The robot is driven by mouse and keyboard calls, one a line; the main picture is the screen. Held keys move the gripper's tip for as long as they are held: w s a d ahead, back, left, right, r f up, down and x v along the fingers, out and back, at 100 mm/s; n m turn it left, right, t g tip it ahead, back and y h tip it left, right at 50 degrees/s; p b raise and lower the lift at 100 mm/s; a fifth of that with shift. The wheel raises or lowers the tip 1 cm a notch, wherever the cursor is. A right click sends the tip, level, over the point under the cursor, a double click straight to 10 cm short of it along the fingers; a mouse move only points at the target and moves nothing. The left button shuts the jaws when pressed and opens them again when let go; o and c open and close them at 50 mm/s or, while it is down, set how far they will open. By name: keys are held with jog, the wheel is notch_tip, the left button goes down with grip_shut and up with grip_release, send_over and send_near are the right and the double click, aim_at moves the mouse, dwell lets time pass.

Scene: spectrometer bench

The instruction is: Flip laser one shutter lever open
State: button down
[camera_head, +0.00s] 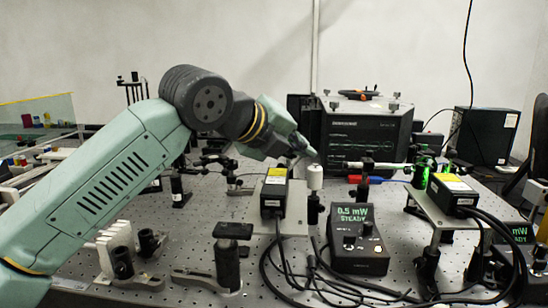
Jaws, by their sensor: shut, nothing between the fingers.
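Two black laser heads with yellow and white labels stand on the bench. One laser head (273,198) is left of centre on a pale plate, and the other laser head (452,194) is on a raised plate at right, with green light by its far end. No label tells me which is laser one. I cannot make out a shutter lever on either. My gripper (311,152) reaches in from the left, shut and empty, its tip pointing down right. In the picture the tip is above and right of the left laser head, just above a white cylinder (315,177); contact cannot be told.
A power meter box (358,246) reads 0.5 mW STEADY, and a second meter (520,234) stands at far right. Black cables (330,285) loop across the front. Optic mounts and posts crowd the perforated bench (190,235). A large dark instrument (366,138) stands behind.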

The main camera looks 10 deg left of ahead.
jog(key=shift+d+f+b, duration=0.4)
jog(key=shift+b, duration=0.25)
jog(key=shift+d+r, duration=0.15)
jog(key=shift+d, duration=0.05)
jog(key=shift+a, duration=0.2)
jog(key=shift+a+f, duration=0.3)
jog(key=shift+a, duration=0.35)
